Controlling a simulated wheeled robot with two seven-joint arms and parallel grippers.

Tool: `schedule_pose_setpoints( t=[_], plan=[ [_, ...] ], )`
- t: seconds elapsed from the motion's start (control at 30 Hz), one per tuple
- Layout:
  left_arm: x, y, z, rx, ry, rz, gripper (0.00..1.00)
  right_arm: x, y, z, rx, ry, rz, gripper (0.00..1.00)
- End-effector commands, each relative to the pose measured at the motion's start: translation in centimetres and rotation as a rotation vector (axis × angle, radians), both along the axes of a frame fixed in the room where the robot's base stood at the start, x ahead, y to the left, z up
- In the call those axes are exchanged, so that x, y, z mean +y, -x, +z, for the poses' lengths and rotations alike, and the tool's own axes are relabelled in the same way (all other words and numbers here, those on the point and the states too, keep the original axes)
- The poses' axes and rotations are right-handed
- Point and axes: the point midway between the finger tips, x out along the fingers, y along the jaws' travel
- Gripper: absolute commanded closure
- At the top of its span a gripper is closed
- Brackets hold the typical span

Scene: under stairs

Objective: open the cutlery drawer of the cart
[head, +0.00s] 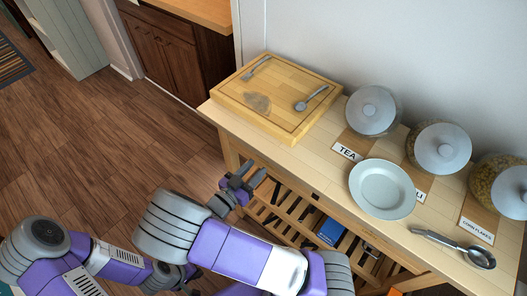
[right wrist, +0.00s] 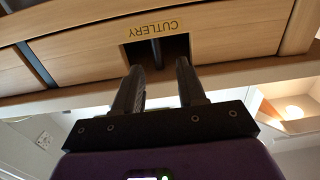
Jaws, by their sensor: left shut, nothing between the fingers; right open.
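The wooden cart (head: 300,155) stands at the right in the head view. In the right wrist view the cutlery drawer (right wrist: 230,28) shows a wooden front with an upside-down CUTLERY label and a dark cut-out (right wrist: 172,47) beside it. My right gripper (head: 248,180) is at the cart's front edge; in the right wrist view its open fingers (right wrist: 161,66) have their tips at the cut-out's edge, with nothing between them. I cannot tell whether the tips are inside it. The drawer looks closed. My left gripper (head: 188,276) is shut and empty, low, left of the cart, partly hidden.
On the cart top are a cutting board (head: 290,92) with a fork and spoon, several lidded jars (head: 373,108), a white plate (head: 382,188) and a ladle (head: 460,246). A slatted shelf (head: 290,215) with a blue box (head: 331,230) lies below. Floor at left is clear.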

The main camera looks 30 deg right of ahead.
Motion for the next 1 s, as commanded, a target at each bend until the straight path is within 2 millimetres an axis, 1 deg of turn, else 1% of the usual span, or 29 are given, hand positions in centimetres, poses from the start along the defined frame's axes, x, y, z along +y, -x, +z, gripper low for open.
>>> schedule_pose_setpoints(
  t=[0.07, 0.17, 0.4, 0.5, 0.6, 0.73, 0.93, 0.97, 1.0],
  plan=[
    [0.0, 0.0, -0.2, 0.000, 0.000, 0.000, 1.00, 0.1, 0.2, 0.4, -0.023, 0.012, -0.016, 0.60],
    [0.0, 0.0, -0.5, 0.000, 0.000, 0.000, 1.00, -0.7, 0.1, 0.6, -0.032, 0.016, -0.026, 0.60],
    [0.0, 0.0, -1.4, 0.000, 0.000, 0.000, 1.00, -4.2, -1.3, 0.4, -0.029, 0.014, -0.026, 0.60],
    [0.0, 0.0, -1.7, 0.000, 0.000, 0.000, 1.00, -5.5, -1.9, 0.4, -0.029, 0.013, -0.025, 0.60],
    [0.0, 0.0, -1.9, 0.000, 0.000, 0.000, 1.00, -6.3, -2.3, 0.5, -0.029, 0.014, -0.024, 0.60],
    [0.0, 0.0, -2.0, 0.000, 0.000, 0.000, 1.00, -6.7, -2.5, 0.6, -0.027, 0.013, -0.022, 0.60],
    [0.0, 0.0, -1.9, 0.000, 0.000, 0.000, 1.00, -6.8, -2.5, 0.6, -0.027, 0.013, -0.022, 0.60],
    [0.0, 0.0, -1.9, 0.000, 0.000, 0.000, 1.00, -6.8, -2.5, 0.6, -0.027, 0.013, -0.022, 0.61],
    [0.0, 0.0, -1.9, 0.000, 0.000, 0.000, 1.00, -6.8, -2.5, 0.6, -0.027, 0.013, -0.022, 0.67]
  ],
)
